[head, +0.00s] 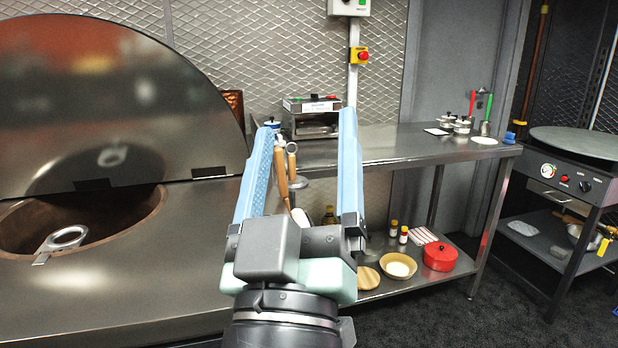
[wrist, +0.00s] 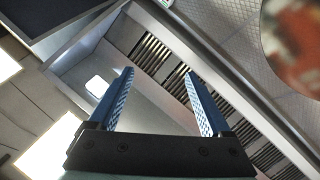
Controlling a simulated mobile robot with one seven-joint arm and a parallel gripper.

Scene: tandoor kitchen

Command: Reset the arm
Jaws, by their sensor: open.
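My gripper (head: 306,165) is raised in front of the counter, its two blue fingers pointing up and spread apart with nothing between them. In the wrist view my gripper (wrist: 158,95) is also open and empty. That view looks up toward a metal hood with slatted vents (wrist: 160,60) and the ceiling. My gripper and wrist hide part of the counter and the shelf behind them.
A tandoor opening (head: 85,215) with a raised round lid (head: 110,110) is at left. A steel counter (head: 390,147) runs behind my gripper. Its lower shelf holds a red pot (head: 440,257) and a bowl (head: 398,266). A griddle stand (head: 575,165) is at right.

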